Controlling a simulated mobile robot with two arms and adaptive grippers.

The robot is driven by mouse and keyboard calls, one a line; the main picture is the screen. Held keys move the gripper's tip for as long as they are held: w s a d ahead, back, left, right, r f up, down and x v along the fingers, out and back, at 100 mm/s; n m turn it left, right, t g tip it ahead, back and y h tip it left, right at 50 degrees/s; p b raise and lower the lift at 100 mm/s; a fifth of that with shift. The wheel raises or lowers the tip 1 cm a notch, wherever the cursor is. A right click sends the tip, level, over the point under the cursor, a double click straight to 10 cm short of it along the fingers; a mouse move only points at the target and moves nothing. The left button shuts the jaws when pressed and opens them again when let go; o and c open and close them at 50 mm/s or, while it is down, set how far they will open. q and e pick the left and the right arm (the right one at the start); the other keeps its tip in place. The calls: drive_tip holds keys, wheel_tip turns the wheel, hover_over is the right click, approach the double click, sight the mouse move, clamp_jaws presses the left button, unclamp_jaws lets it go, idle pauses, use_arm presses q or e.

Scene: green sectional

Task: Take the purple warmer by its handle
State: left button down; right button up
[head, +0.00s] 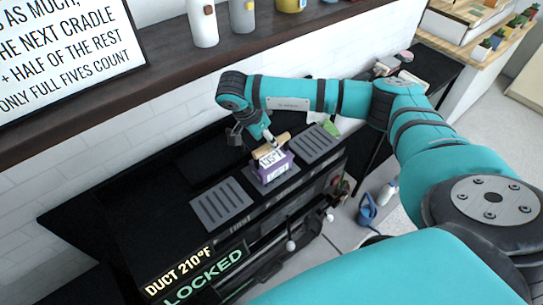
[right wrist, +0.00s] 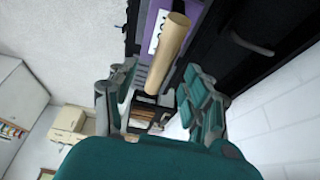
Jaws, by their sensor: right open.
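The purple warmer (head: 271,173) stands on a grey slatted pad on the black counter in the head view, with a white label reading 105°F. Its tan, rod-like handle (head: 273,144) lies across the top. My right gripper (head: 260,137) is at the handle, partly hidden by its own wrist. In the right wrist view the open fingers (right wrist: 158,72) are on either side of the handle's near end (right wrist: 168,48), with gaps visible on both sides. The purple body (right wrist: 150,30) shows beyond. My left gripper is not in view.
Grey slatted pads lie left (head: 221,204) and right (head: 314,144) of the warmer. A sign (head: 205,275) reads DUCT 210°F LOCKED at the front. A dark shelf (head: 155,69) with bottles runs above, behind the arm. A green item (head: 330,128) lies near the right pad.

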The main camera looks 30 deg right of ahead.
sight(272, 157)
drive_tip(key=p+x, duration=0.2)
drive_tip(key=x, duration=0.1)
drive_tip(key=shift+d+f, duration=0.15)
drive_tip(key=shift+f, duration=0.1)
drive_tip(key=shift+w+d+f, duration=0.1)
drive_tip(key=shift+d+f, duration=0.1)
drive_tip(key=shift+f, duration=0.35)
drive_tip(key=shift+f, duration=0.3)
clamp_jaws()
idle(0.4)
drive_tip(key=shift+w+r, duration=0.1)
drive_tip(key=shift+r, duration=0.05)
